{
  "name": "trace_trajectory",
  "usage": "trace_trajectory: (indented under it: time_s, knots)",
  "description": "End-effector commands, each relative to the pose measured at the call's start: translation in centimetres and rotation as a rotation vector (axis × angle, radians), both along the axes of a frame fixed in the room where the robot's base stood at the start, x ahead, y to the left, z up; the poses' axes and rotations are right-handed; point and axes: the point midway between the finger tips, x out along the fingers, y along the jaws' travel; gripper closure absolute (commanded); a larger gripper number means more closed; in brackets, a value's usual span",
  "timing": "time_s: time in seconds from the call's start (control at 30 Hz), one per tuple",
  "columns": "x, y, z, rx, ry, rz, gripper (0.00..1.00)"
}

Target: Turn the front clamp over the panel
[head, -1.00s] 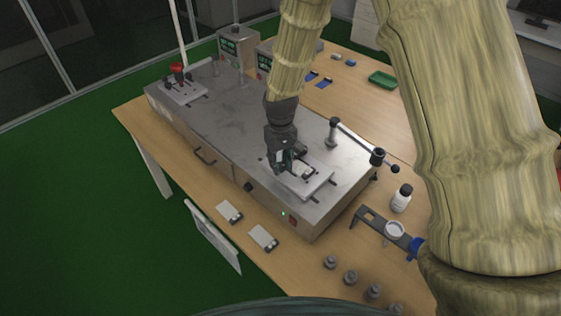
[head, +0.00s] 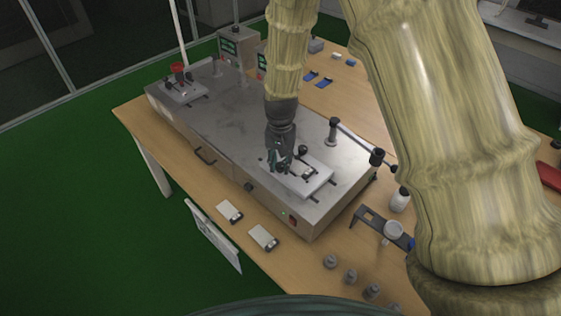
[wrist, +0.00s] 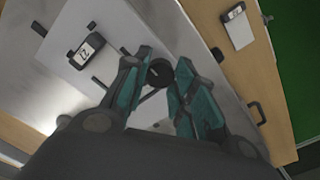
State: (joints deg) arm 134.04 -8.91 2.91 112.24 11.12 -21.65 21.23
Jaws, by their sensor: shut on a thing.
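My gripper (head: 276,165) is low over the pale front plate (head: 318,187) on the metal bench unit. In the wrist view, its teal-padded fingers (wrist: 158,92) are close around the round black knob of the front clamp (wrist: 160,72). Dark clamp parts also show right of the gripper in the head view (head: 303,150). A black-framed part with a small white label, seemingly the panel's end (wrist: 87,50), sits on the plate, apart from the fingers. The panel's pale body is hard to tell from the plate. The lower clamp arm is hidden by the fingers.
A rear plate with a red-knobbed clamp (head: 178,68) is at the unit's far left. A post with a horizontal lever (head: 350,138) stands right of my gripper. Two loose panels (head: 229,211) lie before the unit. A bottle (head: 399,200) and weights (head: 350,276) stand right.

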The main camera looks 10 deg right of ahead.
Motion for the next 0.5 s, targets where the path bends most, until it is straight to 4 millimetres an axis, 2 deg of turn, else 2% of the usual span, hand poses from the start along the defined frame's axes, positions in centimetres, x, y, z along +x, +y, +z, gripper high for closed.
trace_trajectory:
  time_s: [0.4, 0.43, 0.5]
  knots:
    - [0.07, -0.07, 0.04, -0.001, -0.002, -0.009, 0.97]
    - [0.06, -0.07, 0.04, 0.000, -0.001, -0.009, 0.72]
    - [0.06, -0.07, 0.04, 0.000, -0.001, -0.009, 0.59]
